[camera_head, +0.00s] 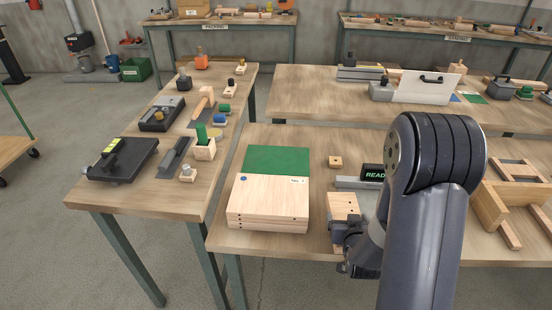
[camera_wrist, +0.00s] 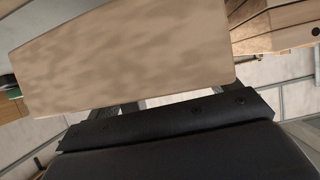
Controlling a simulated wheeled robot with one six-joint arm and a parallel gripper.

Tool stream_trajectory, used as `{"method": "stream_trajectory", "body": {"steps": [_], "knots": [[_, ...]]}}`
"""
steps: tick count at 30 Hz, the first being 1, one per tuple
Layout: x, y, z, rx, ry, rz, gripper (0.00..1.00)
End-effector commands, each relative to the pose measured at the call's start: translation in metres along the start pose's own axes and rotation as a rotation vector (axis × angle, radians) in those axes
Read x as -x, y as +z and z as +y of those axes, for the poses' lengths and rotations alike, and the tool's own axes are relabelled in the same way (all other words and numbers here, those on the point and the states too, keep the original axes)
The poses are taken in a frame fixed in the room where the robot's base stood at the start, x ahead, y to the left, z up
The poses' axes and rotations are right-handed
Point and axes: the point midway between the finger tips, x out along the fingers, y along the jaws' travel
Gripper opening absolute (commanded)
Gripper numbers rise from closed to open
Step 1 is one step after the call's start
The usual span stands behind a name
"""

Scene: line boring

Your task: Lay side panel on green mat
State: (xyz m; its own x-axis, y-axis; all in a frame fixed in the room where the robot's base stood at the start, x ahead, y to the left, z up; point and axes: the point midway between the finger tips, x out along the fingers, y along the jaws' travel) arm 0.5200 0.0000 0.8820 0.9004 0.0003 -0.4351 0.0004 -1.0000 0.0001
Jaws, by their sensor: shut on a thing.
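My gripper (camera_head: 346,236) is shut on a light wooden panel (camera_head: 343,206), held at the front of the near table, right of the panel stack. In the wrist view the held panel (camera_wrist: 125,55) fills the upper left, and it hides most of the fingers (camera_wrist: 120,108). The green mat (camera_head: 277,160) lies flat on the near table, behind the stack of wooden panels (camera_head: 268,204). The mat's visible part is bare. My gripper and the held panel are to the right of the mat and nearer the front edge.
A small wooden block (camera_head: 335,162) and a grey device with a lit display (camera_head: 373,172) stand right of the mat. Wooden frame parts (camera_head: 492,205) lie at the right. The left table (camera_head: 150,195) carries tools. Bare tabletop shows between mat and device.

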Motion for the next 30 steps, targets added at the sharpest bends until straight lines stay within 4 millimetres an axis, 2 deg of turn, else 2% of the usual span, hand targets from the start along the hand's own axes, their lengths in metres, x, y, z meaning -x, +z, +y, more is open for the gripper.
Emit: {"method": "stream_trajectory", "body": {"steps": [1,11,30], "knots": [[0.004,-0.008,0.0,0.0,0.001,0.002,0.41],[-0.013,-0.024,0.006,0.056,-0.102,0.006,0.41],[-0.062,-0.083,0.018,0.231,-0.437,0.014,0.41]]}}
